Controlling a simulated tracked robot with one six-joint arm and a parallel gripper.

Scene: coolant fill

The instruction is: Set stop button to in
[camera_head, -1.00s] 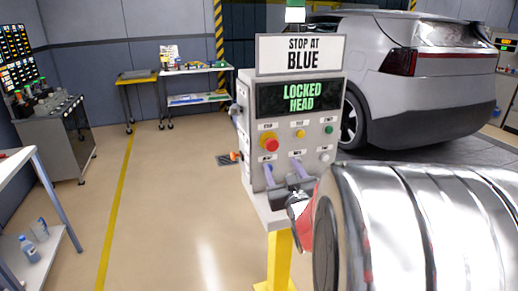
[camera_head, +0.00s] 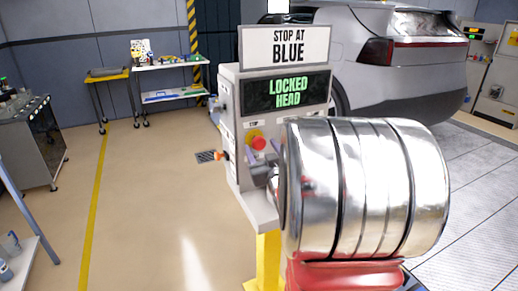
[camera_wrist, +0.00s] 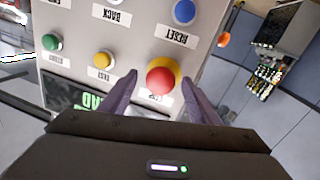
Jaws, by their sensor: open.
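The stop button (camera_head: 258,142) is a red mushroom head on a yellow base, on the front panel of the grey control box (camera_head: 228,115). In the wrist view the red stop button (camera_wrist: 161,79) lies between the fingers of my gripper (camera_wrist: 157,85), in line with the gap. My gripper is open, with one finger on each side of the button. I cannot tell whether the fingers touch it or how far in it stands.
A yellow button (camera_wrist: 101,61), a green button (camera_wrist: 52,42) and a blue reset button (camera_wrist: 184,12) sit near the stop button. The screen (camera_head: 287,92) reads "LOCKED HEAD", under a "STOP AT BLUE" sign (camera_head: 288,46). A silver car (camera_head: 400,60) stands behind.

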